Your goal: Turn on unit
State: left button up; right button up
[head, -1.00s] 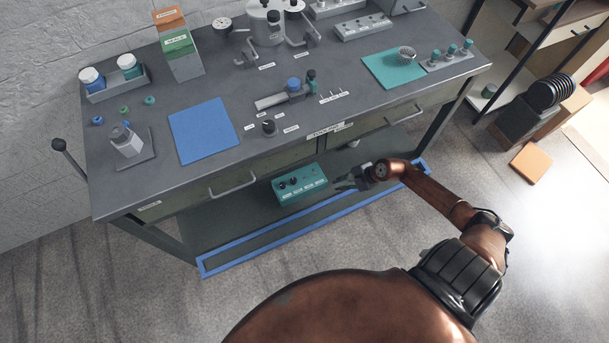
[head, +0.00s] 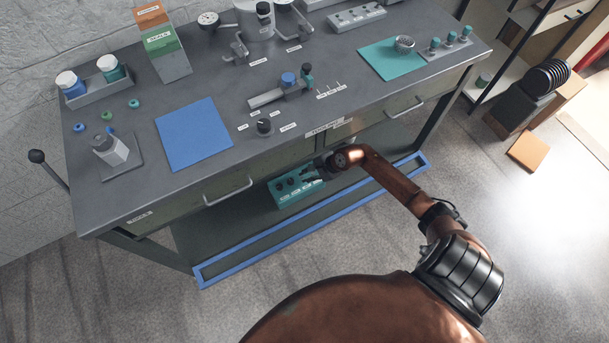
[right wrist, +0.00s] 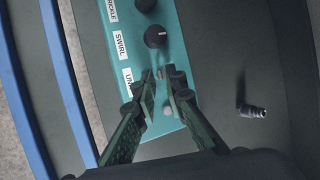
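A teal control box (head: 287,198) with black knobs and white labels sits on the lower shelf under the bench. In the right wrist view the box (right wrist: 178,55) shows a black knob (right wrist: 155,37) beside a "SWIRL" label and a label starting "UN" (right wrist: 127,76), partly covered by a finger. My right gripper (head: 309,171) is at the right end of the box. In the right wrist view its two fingertips (right wrist: 160,76) are over the box face near the "UN" label, with a narrow gap between them. Whether they touch a control is hidden. My left gripper is out of view.
The shelf has a blue front edge (head: 250,253). The bench top (head: 225,100) with a drawer front and handle (head: 228,190) overhangs the box. A small metallic cylinder (right wrist: 252,110) lies on the shelf. The shelf right of the box looks otherwise clear.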

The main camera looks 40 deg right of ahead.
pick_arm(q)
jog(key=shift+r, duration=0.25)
pick_arm(e)
jog(key=shift+f, duration=0.1)
jog(key=shift+c, duration=0.5)
grip_shut()
